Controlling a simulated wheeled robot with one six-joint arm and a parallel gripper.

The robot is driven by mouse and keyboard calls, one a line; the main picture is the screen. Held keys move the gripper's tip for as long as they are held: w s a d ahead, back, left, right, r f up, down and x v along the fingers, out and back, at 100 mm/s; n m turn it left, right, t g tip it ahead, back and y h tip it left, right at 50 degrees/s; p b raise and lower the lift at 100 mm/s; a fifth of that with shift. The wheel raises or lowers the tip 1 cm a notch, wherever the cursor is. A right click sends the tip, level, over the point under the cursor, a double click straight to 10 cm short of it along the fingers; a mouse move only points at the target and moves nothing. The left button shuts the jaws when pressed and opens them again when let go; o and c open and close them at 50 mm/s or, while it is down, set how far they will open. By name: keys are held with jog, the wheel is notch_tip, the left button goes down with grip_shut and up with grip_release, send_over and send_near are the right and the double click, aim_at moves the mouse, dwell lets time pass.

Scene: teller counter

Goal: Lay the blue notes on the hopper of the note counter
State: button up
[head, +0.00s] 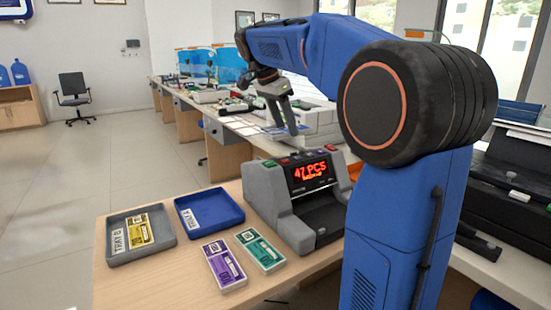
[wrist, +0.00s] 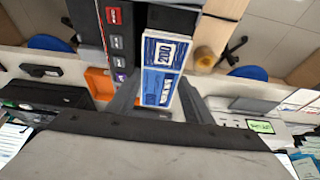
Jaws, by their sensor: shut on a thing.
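The blue notes (wrist: 165,52), a banded bundle marked 200, sit between the fingers of my gripper (wrist: 158,105) in the wrist view. My gripper (head: 287,122) is shut on them and is raised above the note counter (head: 270,200) in the head view. There I cannot make out the notes clearly. The note counter is grey and black with a red display reading 47 PCS. In the wrist view its button panel (wrist: 116,42) shows left of the notes. Its hopper is partly hidden behind the notes, and I see no contact between them.
Purple notes (head: 225,263) and green notes (head: 260,250) lie on the wooden counter left of the machine. A grey tray (head: 118,258) holds yellow notes. The blue tray (head: 212,222) looks empty.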

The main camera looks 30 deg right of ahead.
aim_at(275, 131)
jog(key=shift+w+f, duration=0.1)
jog(key=shift+w, duration=0.25)
jog(key=shift+w+f, duration=0.1)
jog(key=shift+f, duration=4.75)
jog(key=shift+f, duration=0.15)
jog(key=o, duration=1)
jog(key=shift+o, duration=0.2)
jog(key=v, duration=1.2)
